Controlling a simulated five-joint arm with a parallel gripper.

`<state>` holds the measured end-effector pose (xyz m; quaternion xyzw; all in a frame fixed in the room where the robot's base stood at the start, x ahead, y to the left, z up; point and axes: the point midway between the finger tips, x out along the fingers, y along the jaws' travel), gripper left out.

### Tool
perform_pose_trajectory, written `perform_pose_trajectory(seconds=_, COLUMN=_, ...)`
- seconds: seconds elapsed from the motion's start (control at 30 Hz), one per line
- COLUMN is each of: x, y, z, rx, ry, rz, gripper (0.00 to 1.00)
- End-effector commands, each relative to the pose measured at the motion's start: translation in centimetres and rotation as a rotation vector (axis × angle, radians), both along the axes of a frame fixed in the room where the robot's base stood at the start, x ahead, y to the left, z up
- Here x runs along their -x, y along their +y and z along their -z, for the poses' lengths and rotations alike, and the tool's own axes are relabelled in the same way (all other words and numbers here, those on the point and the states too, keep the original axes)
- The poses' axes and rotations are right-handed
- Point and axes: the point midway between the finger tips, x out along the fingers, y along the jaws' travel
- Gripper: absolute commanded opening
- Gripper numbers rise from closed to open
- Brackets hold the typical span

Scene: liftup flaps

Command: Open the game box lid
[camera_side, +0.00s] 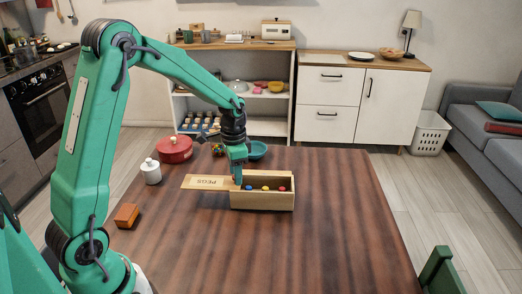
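The game box (262,201) is a light wooden box on the dark wooden table. Its lid (207,183), marked "PEGS", lies out to the left of the box, with its right end by the box's upper left. The inside of the box shows, with blue, yellow and red pegs in it. My gripper (238,181) points down at the box's left end, where the lid meets the box. It is too small to tell whether its fingers are apart or touch the lid.
A red pot (174,150), a white jar (151,171) and an orange-brown block (126,215) stand on the table's left side. A teal bowl (257,150) and a colourful item (218,149) are behind the box. The table's front and right are clear.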

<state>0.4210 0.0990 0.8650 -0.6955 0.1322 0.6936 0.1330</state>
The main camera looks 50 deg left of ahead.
Motion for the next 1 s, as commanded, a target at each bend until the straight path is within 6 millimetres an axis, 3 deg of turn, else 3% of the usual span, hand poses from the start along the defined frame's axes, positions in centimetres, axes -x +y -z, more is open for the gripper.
perform_pose_trajectory(seconds=0.47, x=0.0, y=0.0, z=-0.9, rx=0.0, ry=0.0, rz=0.0, gripper=0.41)
perform_pose_trajectory(seconds=1.0, x=0.0, y=0.0, z=-7.1, rx=-0.001, ry=-0.001, rz=0.0, gripper=0.41)
